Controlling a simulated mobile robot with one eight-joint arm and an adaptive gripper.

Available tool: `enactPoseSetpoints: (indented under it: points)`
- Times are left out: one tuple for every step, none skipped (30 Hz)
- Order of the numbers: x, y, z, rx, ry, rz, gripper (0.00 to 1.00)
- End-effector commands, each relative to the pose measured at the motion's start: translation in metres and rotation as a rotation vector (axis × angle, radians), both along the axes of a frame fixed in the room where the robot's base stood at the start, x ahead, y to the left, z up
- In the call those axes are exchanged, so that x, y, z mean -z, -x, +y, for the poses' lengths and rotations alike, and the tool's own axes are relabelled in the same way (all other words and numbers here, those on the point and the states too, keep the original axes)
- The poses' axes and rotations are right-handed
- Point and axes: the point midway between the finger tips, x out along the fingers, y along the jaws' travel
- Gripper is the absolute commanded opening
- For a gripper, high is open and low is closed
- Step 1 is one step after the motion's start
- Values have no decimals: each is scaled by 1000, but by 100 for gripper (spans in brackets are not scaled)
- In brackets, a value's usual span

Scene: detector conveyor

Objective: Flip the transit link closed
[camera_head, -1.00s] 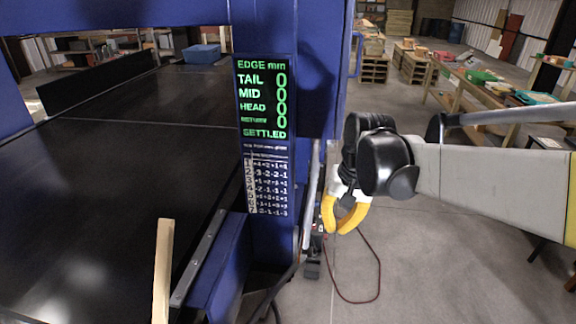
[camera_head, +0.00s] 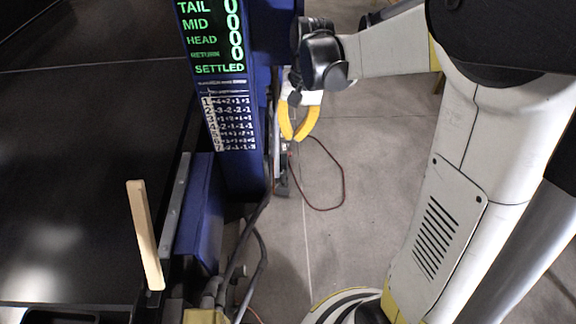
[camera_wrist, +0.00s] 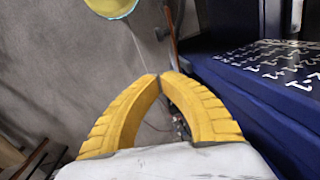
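My gripper (camera_head: 294,138) has yellow curved fingers and hangs in the air just right of the blue post with the display. In the wrist view its fingertips (camera_wrist: 160,75) meet, with nothing held between them. I cannot pick out the transit link for certain in either view. A pale wooden bar (camera_head: 145,235) stands tilted at the conveyor's near right edge, well left of and nearer than my gripper. A grey metal strip (camera_head: 174,207) runs along the edge beside it.
The display panel (camera_head: 213,45) reads SETTLED with zeros above a number chart (camera_head: 231,122). The black conveyor belt (camera_head: 80,150) fills the left. Dark hoses (camera_head: 245,255) and a red cable (camera_head: 340,185) lie low near the post. Concrete floor (camera_head: 370,150) is open to the right.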

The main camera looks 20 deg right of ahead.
Motion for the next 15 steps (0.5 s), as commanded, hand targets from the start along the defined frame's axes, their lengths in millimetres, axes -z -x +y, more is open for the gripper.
enactPoseSetpoints:
  points:
    - [12, -1, 1, -1, 0, 0, 0]
    - [18, -1, 2, -1, 0, 0, 0]
    - [27, -1, 4, -1, 0, 0, 0]
    - [34, -1, 4, -1, 0, 0, 0]
    - [40, -1, 5, -2, 0, 0, 0]
    - [49, -1, 6, -2, 0, 0, 0]
    - [55, -1, 7, -2, 0, 0, 0]
    - [61, -1, 8, -1, 0, 0, 0]
    - [69, -1, 9, -1, 0, 0, 0]
    - [73, 0, 10, -1, 0, 0, 0]
    - [76, 5, 12, -2, 0, 0, 0]
    - [79, 9, 15, -1, 0, 0, 0]
    - [82, 12, 17, -1, 0, 0, 0]
    - [84, 14, 18, -1, 0, 0, 0]
    - [88, 17, 20, -1, 0, 0, 0]
